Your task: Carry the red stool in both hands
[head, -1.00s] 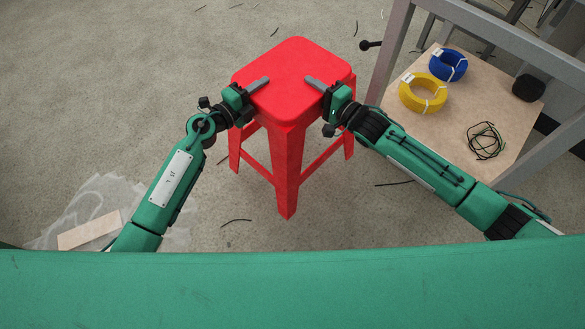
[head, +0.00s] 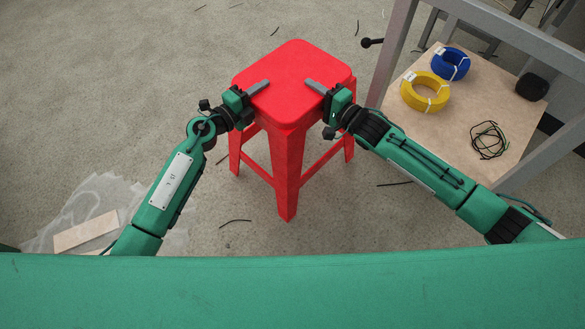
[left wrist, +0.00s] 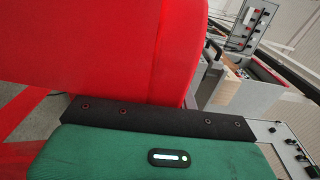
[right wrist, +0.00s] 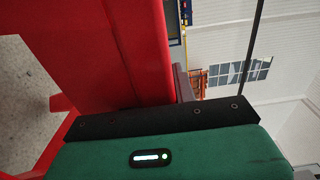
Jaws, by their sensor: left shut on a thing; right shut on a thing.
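The red stool (head: 297,72) is upright in the middle of the head view, with its square seat turned so one corner faces me. My left gripper (head: 254,93) is shut on the left front edge of the seat. My right gripper (head: 322,91) is shut on the right front edge. One finger of each lies over the seat top; the parts under the rim are hidden. The red stool fills much of the left wrist view (left wrist: 95,45) and the right wrist view (right wrist: 85,50). I cannot tell whether its feet touch the floor.
At the right stands a grey-framed cart with a wooden shelf (head: 462,125), holding a yellow cable coil (head: 424,92), a blue coil (head: 450,64) and a black wire bundle (head: 488,140). Its post is close to the stool. A plastic sheet and board (head: 85,232) lie at left. Floor at left is mostly clear.

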